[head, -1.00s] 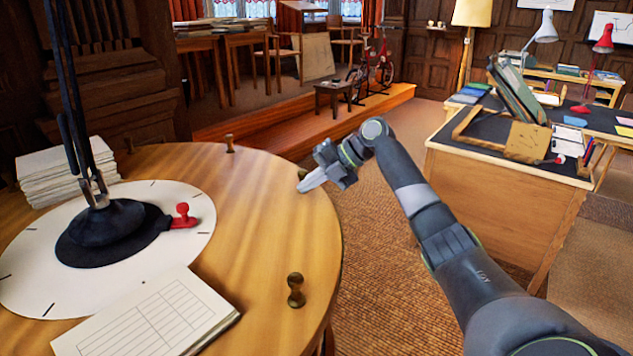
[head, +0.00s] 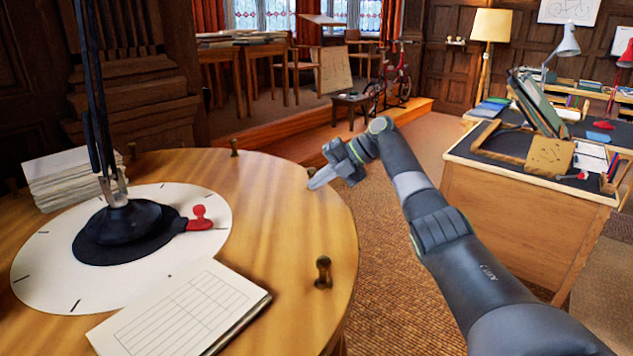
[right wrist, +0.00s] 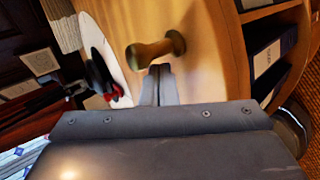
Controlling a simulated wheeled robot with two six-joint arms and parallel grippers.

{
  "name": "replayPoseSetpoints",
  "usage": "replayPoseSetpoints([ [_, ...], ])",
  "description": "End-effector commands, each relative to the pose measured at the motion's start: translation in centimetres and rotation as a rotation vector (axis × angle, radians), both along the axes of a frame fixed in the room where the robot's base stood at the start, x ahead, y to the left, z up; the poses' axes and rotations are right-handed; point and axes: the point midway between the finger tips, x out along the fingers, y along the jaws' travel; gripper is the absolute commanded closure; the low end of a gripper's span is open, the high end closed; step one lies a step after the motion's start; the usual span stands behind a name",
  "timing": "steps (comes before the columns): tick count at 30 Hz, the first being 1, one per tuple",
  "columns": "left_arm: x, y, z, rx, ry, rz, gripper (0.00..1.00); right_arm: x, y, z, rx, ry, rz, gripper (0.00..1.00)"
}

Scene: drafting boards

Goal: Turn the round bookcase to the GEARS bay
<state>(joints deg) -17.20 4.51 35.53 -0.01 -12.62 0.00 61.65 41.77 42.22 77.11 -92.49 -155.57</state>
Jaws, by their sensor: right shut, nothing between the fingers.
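The round bookcase (head: 285,215) fills the left of the head view, with a wooden top and small pegs along its rim. A pale dial (head: 45,255) with tick marks lies on top; a red knob (head: 199,217) sits on a dark arm over it. My right gripper (head: 318,181) is shut and empty at the far right rim, close beside a peg (head: 311,171) that it partly hides. In the right wrist view the shut fingertips (right wrist: 158,85) are just below a peg (right wrist: 155,50); I cannot tell if they touch. No GEARS label is legible. My left gripper is out of view.
A near peg (head: 323,272), a far peg (head: 235,147), a ruled pad (head: 180,315), a paper stack (head: 70,178) and a dark lamp stand (head: 118,222) are on the top. Books (right wrist: 270,55) fill a side shelf. A drafting desk (head: 520,210) stands right, with carpet between.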

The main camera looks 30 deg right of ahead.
Motion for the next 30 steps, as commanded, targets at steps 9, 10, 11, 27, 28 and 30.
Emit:
replayPoseSetpoints([
  [9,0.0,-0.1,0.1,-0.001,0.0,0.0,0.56,-0.1,0.0,0.1,0.0,0.001,-0.001,1.0],
  [10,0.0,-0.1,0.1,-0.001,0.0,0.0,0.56,-0.2,0.0,0.1,0.0,0.001,-0.001,1.0],
  [11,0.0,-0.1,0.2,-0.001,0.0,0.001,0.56,-0.3,0.0,0.2,0.0,0.001,-0.001,1.0],
  [27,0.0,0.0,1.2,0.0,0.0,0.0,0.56,-1.3,0.1,2.4,0.0,0.001,-0.001,1.0],
  [28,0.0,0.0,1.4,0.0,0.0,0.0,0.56,-1.3,0.1,2.8,0.0,0.001,-0.001,1.0],
  [30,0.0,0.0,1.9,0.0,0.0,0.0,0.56,-1.3,0.1,3.7,0.0,0.001,-0.001,1.0],
])
